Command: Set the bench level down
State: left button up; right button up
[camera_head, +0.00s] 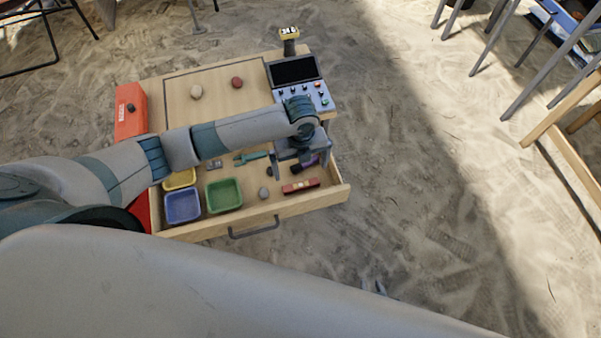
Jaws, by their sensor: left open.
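The bench level looks like the red bar (300,186) with small pale windows, lying in the front right of the open drawer (335,195). My left gripper (299,164) is open over the drawer's right side, just behind the red bar and apart from it in the picture. A dark object with a purple part (305,166) shows below it; the gripper partly hides it. Small grey tips (378,288) at the lower edge of my body may be my right gripper; the rest is hidden.
The drawer also holds a blue tray (183,219), a green tray (224,208), a yellow tray (180,187), a grey stone (263,193) and a teal tool (250,157). On the bench behind are two stones, an orange box (130,112) and a control panel (308,98).

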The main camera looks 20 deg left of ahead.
pick_arm(q)
jog(key=shift+r, duration=1.65)
